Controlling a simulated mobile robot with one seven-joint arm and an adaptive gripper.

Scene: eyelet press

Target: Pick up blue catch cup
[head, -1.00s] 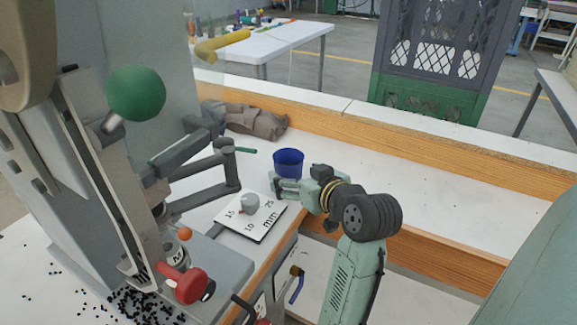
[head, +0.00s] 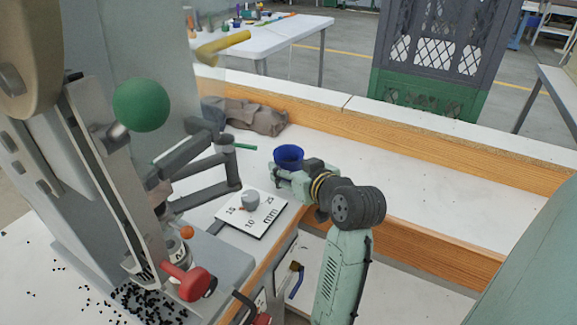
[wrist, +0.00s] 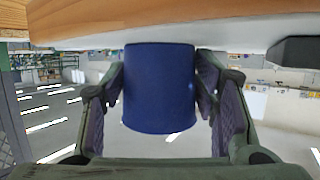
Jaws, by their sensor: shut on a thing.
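The blue catch cup (head: 289,155) is at the far part of the white bench top in the head view, upright with its open rim up. In the wrist view the blue cup (wrist: 160,90) fills the space between the two fingers. My gripper (head: 290,176) reaches in from the right, low at the cup. It is shut on the cup, with a finger touching each side in the wrist view (wrist: 160,95). The gripper hides the cup's lower part in the head view, and I cannot tell whether its base touches the bench.
A grey press with a green ball knob (head: 141,105) and linkage arms stands at the left. A white size plate (head: 262,222) with a small grey piece lies in front of the cup. A grey cloth (head: 245,115) lies behind. The bench to the right is clear.

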